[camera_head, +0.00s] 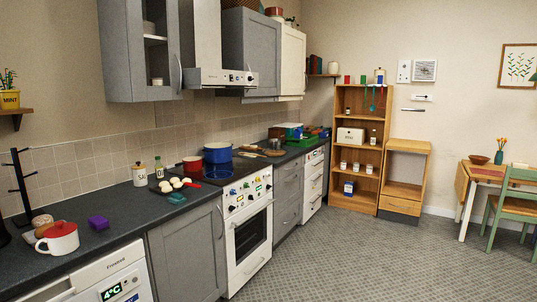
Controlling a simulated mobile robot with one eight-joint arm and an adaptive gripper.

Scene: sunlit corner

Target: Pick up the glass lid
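I cannot make out a glass lid anywhere in the head view. A blue pot (217,155) and a red saucepan (192,164) stand at the black hob on the counter. My gripper is not in view.
The dark counter (105,220) runs along the left wall, with a purple block (98,223), a tray of pale round items (172,185) and a white oven (248,235). A wooden shelf (357,147) stands at the back; a table and green chair (515,204) are right. The middle floor is clear.

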